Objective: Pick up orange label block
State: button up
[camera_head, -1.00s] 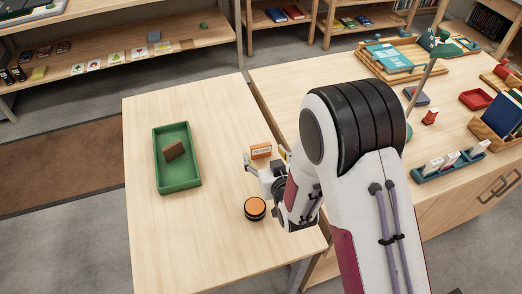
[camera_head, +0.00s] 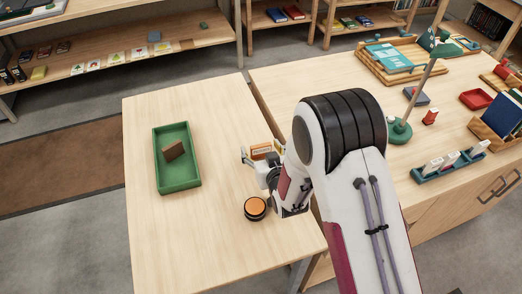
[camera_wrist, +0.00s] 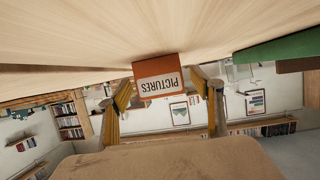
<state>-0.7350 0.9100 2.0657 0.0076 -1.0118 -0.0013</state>
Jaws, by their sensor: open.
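The orange label block (camera_head: 261,149) stands on the near table, to the right of the green tray. Its white face reads "PICTURES", and the block (camera_wrist: 156,78) appears upside down in the wrist view. My gripper (camera_head: 261,158) is open right at the block. In the wrist view the two yellowish fingers show on either side of the block, with gaps visible between them and it. The gripper partly hides the block's lower part in the head view.
A green tray (camera_head: 158,180) holding a brown block (camera_head: 173,150) lies to the left. A round orange-topped black object (camera_head: 255,208) stands just in front of my gripper. The table's left front is clear. A second table (camera_head: 350,85) with many items is at right.

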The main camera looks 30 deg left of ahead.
aim_at(261, 146)
jog(key=c, duration=1.2)
jog(key=shift+r, duration=0.1)
jog(key=shift+r, duration=4.9)
